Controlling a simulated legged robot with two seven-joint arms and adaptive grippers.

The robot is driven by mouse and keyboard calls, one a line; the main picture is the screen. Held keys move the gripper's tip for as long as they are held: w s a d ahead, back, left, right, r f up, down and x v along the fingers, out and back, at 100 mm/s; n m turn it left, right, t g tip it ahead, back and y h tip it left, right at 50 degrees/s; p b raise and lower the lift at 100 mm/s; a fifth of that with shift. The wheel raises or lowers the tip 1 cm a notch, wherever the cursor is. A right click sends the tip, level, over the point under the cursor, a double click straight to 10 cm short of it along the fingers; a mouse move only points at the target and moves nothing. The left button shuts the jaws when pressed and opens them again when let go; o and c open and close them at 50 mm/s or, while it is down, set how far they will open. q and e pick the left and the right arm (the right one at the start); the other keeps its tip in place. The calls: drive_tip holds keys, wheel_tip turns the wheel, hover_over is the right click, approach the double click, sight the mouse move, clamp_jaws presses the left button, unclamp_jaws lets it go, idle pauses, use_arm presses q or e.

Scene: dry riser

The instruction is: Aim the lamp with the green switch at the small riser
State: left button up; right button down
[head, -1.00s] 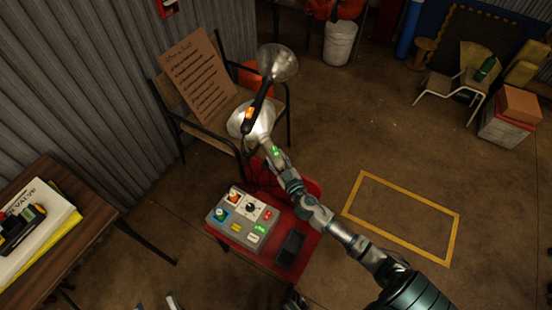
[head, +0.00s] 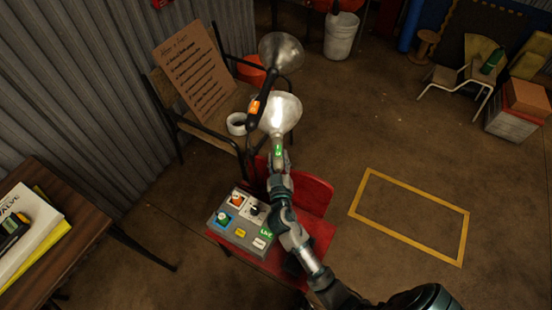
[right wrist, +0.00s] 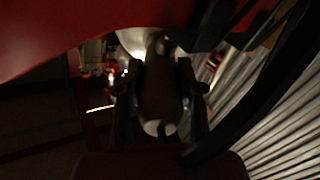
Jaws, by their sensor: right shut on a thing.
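The lamp with the green switch (head: 278,149) has a bright, lit metal shade (head: 281,108) above a grey handle. My right gripper (head: 279,163) is shut on its handle, just below the switch. In the right wrist view, the fingers of my right gripper (right wrist: 162,95) stand either side of a dark handle (right wrist: 160,88), with a bright shade beyond. A second lamp with an orange switch (head: 254,107) has a duller shade (head: 282,54) behind the first. I cannot tell which thing is the small riser. My left gripper is out of view.
A grey control box (head: 237,228) sits on a red chair (head: 313,195) below the lamps. A yellow floor outline (head: 412,236) lies right on clear floor.

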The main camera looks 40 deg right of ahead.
drive_tip(key=shift+w+r, duration=0.15)
drive_tip(key=shift+r, duration=0.4)
drive_tip(key=c, duration=0.7)
unclamp_jaws()
drive_tip(key=shift+a, duration=0.1)
drive_tip(key=shift+f, duration=0.2)
drive_tip(key=shift+a+f, duration=0.1)
drive_tip(key=v, duration=1.2)
